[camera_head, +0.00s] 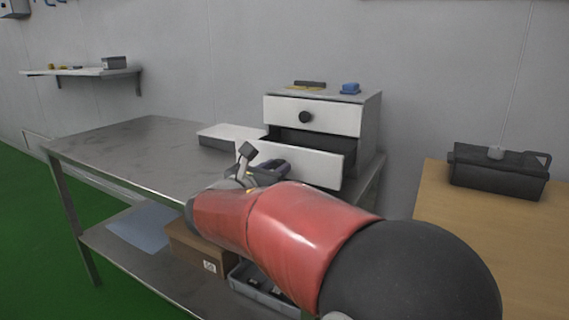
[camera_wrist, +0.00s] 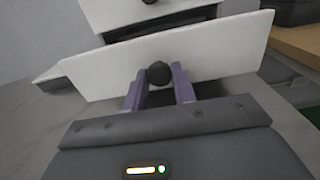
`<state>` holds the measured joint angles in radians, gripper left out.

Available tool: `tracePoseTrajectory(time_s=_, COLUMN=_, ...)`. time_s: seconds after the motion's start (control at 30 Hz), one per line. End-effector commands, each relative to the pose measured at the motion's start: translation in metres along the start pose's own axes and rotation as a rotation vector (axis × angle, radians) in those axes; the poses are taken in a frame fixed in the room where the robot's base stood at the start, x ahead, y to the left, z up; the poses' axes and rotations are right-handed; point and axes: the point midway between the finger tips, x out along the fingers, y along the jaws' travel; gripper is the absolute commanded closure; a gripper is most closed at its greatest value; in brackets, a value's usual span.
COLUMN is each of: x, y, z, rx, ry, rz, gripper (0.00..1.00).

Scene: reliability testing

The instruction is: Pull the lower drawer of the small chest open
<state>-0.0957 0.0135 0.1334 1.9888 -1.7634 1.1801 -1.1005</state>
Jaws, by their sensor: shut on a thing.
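The small chest (camera_head: 366,130) is white and grey and stands on the metal table. Its upper drawer (camera_head: 335,118) is shut, with a round black knob. Its lower drawer (camera_head: 318,168) stands pulled out, with a dark gap above its front. In the wrist view, the lower drawer's white front (camera_wrist: 215,52) appears tilted, with a black knob (camera_wrist: 160,73) at its middle. My gripper (camera_wrist: 160,80) is shut on this knob, one finger on each side. In the head view, my gripper (camera_head: 252,172) is at the drawer front and my arm hides part of it.
The metal table (camera_head: 140,150) has free room at its left. A flat white box (camera_head: 225,134) lies beside the chest. A blue item (camera_head: 350,88) and other small things lie on the chest. A wooden table (camera_head: 430,205) with a dark toolbox (camera_head: 498,175) stands at right.

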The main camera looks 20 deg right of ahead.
Motion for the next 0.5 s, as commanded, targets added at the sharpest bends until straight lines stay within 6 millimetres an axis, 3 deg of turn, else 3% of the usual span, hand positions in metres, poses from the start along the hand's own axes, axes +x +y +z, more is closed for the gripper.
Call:
tracePoseTrajectory(time_s=0.27, x=-0.0012, y=0.0004, z=-0.0001, rx=-0.002, ry=0.000, rz=0.001, gripper=1.00)
tracePoseTrajectory(time_s=0.3, x=-0.0012, y=0.0004, z=-0.0001, rx=-0.002, ry=0.000, rz=0.001, gripper=0.71)
tracePoseTrajectory(time_s=0.43, x=-0.0010, y=0.0003, z=0.0000, rx=-0.002, ry=0.000, rz=0.001, gripper=0.54)
tracePoseTrajectory(time_s=0.5, x=-0.0009, y=0.0002, z=0.0000, rx=-0.001, ry=0.000, rz=0.000, gripper=0.52)
